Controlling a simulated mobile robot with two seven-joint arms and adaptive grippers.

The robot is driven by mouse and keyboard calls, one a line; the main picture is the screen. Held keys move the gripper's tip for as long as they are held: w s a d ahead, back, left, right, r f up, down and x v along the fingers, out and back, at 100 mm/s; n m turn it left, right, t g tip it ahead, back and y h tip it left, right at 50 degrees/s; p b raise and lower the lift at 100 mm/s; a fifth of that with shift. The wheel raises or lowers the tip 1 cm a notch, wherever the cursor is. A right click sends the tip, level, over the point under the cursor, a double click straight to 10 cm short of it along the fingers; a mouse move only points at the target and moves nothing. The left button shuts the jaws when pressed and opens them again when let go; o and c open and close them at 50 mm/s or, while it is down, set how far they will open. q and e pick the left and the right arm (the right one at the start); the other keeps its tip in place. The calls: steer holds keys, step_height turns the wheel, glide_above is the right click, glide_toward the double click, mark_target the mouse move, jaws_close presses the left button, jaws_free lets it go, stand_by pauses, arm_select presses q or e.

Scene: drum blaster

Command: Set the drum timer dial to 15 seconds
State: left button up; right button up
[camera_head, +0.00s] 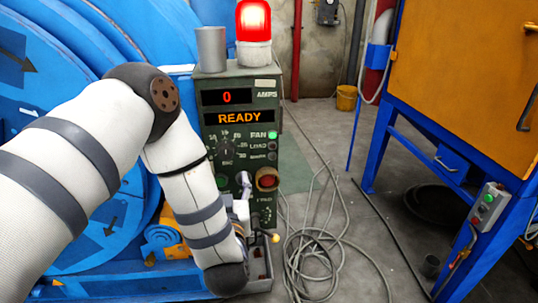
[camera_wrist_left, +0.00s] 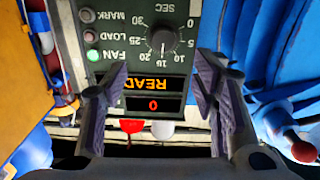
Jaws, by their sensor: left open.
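The timer dial is a dark round knob (camera_wrist_left: 163,40) on the green control panel, ringed by numbers from 0 to 30 marked SEC. It shows upside down in the left wrist view. A pale line on the knob seems to point toward the 15 mark. In the head view the dial (camera_head: 227,148) sits at the panel's left, below the READY display. My left gripper (camera_wrist_left: 162,92) is open, its two dark fingers apart, with nothing between them; the dial lies beyond the fingertips. In the head view my left arm bends down before the panel and partly hides its lower part.
The panel (camera_head: 213,84) carries a lit red beacon (camera_head: 254,30) and a grey cup (camera_head: 211,48) on top. Green and red buttons (camera_head: 267,179) lie below the dial. Blue drum machinery (camera_head: 30,130) crowds the left. Loose cables (camera_head: 325,250) lie on the floor to the right.

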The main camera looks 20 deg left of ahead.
mark_target(226, 155)
arm_select(q)
steer(key=x, duration=0.5)
steer(key=b+x, duration=0.1)
steer(key=x, duration=0.5)
steer(key=shift+a+f, duration=0.1)
steer(key=shift+a, duration=0.25)
steer(key=shift+w+a, duration=0.2)
steer(key=shift+w, duration=0.15)
steer(key=c, duration=1.1)
steer(key=shift+r, duration=0.3)
steer(key=shift+c, duration=0.2)
steer(key=shift+f, duration=0.2)
steer(key=o, duration=1.1)
